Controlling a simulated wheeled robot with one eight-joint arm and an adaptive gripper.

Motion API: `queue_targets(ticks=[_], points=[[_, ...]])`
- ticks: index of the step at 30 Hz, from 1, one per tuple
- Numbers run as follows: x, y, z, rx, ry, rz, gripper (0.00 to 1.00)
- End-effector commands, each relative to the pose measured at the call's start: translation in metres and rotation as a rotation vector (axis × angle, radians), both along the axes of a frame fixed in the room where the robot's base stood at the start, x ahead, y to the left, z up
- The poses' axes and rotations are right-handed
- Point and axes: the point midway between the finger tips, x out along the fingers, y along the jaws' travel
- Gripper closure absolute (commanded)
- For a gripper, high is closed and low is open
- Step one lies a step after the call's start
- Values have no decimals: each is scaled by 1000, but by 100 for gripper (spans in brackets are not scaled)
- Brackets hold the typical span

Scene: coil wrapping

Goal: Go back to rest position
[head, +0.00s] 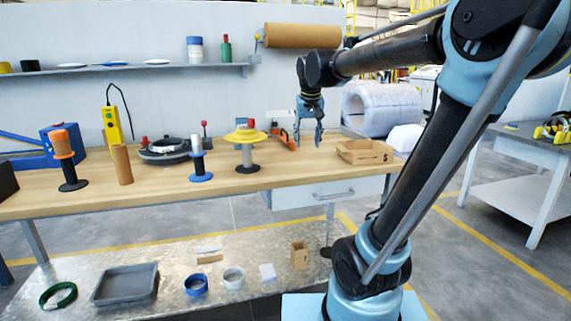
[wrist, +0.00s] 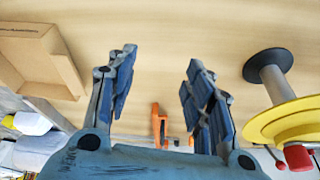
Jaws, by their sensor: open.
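My gripper (head: 309,140) hangs from the raised arm above the right half of the wooden workbench (head: 225,181). It points down, with its fingers apart and nothing between them. In the wrist view the open fingers (wrist: 160,85) show bare bench top between and beyond them. In the head view the gripper is between a stand with a yellow disc (head: 245,137) on the left and an open cardboard box (head: 364,151) on the right. An orange tool (head: 284,141) lies just left of the gripper; it also shows in the wrist view (wrist: 158,125).
Several spindles, including one with an orange roll (head: 62,145), stand along the bench. A black round device (head: 168,150) sits mid-bench. A large wrapped coil (head: 382,108) is behind the box. A lower shelf holds a grey tray (head: 125,286) and rings. The bench front right of centre is clear.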

Motion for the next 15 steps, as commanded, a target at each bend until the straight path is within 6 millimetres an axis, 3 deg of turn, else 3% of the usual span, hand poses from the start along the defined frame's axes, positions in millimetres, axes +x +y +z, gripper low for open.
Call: queue_targets(ticks=[6,15], points=[[-67,-47,-49,-8,34,-14,53],[-155,-89,-128,-13,79,-21,53]])
